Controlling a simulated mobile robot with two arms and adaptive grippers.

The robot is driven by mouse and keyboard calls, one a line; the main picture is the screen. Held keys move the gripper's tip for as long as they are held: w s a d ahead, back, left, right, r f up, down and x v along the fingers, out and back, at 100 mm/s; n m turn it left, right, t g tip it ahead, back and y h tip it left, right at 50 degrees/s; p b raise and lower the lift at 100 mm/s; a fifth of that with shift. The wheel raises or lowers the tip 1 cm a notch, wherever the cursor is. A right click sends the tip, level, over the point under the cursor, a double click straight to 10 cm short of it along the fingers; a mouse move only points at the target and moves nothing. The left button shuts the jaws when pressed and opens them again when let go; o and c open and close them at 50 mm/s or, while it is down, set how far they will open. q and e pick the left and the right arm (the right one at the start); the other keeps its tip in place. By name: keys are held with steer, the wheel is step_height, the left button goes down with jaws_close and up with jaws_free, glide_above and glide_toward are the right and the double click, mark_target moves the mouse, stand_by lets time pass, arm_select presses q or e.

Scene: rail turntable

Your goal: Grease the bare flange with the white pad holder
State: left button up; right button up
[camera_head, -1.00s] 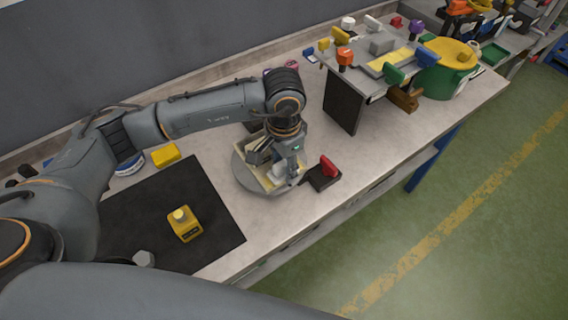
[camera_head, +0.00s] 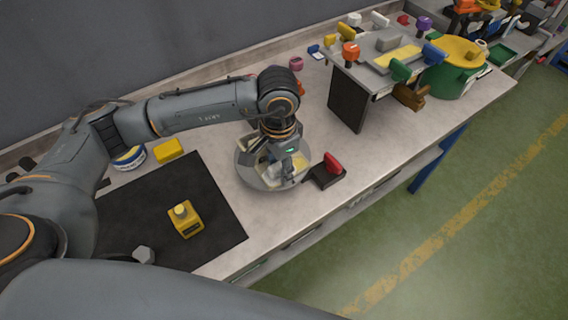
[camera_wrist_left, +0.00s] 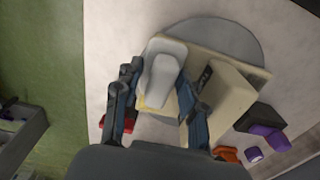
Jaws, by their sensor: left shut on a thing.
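My left gripper (camera_head: 287,168) points down over the round grey turntable (camera_head: 246,178). In the left wrist view the gripper (camera_wrist_left: 158,112) is shut on the white pad holder (camera_wrist_left: 163,72), which lies between its two fingers. A strip of yellow (camera_wrist_left: 150,104) shows at the holder's lower edge. A cream rail piece (camera_wrist_left: 222,103) with an upright wall stands on the turntable beside the holder, to the right of it. The holder's underside is hidden, so I cannot tell whether it touches the flange. My right gripper is out of view.
A red-handled tool on a dark block (camera_head: 328,172) stands close to the turntable's right side. A raised rack (camera_head: 348,103) with several coloured handles and a green pot (camera_head: 445,82) are farther right.

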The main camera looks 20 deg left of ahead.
arm_select(q)
steer(key=shift+s, duration=0.1)
steer(key=shift+s+a+f, duration=0.1)
steer(key=shift+s+a, duration=0.05)
steer(key=shift+a, duration=0.05)
steer(key=shift+s+a+b, duration=0.4)
steer(key=shift+s+b, duration=0.1)
steer(key=shift+s, duration=0.05)
steer(key=shift+w+d, duration=0.1)
steer(key=shift+w+d+f+b, duration=0.2)
steer(key=shift+w+d+b, duration=0.1)
steer(key=shift+b, duration=0.25)
steer(key=shift+w+d+r, duration=0.1)
steer(key=shift+w+d, duration=0.2)
steer(key=shift+w, duration=0.05)
steer(key=shift+b, duration=0.3)
